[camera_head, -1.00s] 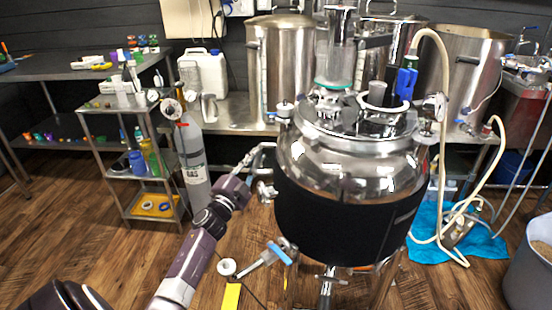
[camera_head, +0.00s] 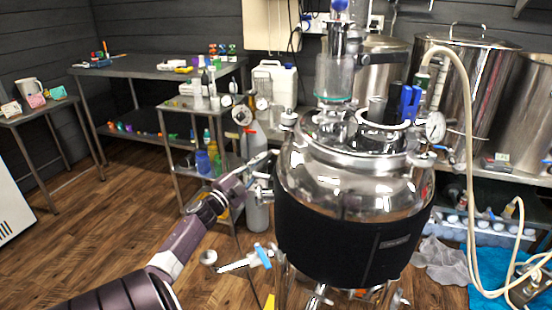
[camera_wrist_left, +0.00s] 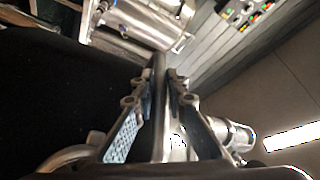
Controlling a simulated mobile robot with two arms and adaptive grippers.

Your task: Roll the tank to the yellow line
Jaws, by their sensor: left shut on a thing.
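The tank (camera_head: 345,225) is a shiny steel vessel with a black jacket around its body, upright on legs. A glass cylinder and fittings stand on its lid. My left gripper (camera_head: 264,172) is at the tank's left side, shut on the tank's metal handle. In the left wrist view, the gripper's fingers (camera_wrist_left: 155,95) close on both sides of this steel handle bar (camera_wrist_left: 159,75). A small piece of a yellow strip (camera_head: 270,301) shows on the floor at the bottom edge, left of the tank's legs; the rest is hidden or out of view. My right gripper is not in view.
A steel cart (camera_head: 172,106) and a grey gas cylinder (camera_head: 256,200) stand behind my left gripper. Large steel pots (camera_head: 465,90) and a pale hose (camera_head: 468,200) are at the right. A blue cloth (camera_head: 490,272) lies on the floor. Wooden floor (camera_head: 100,215) at left is clear.

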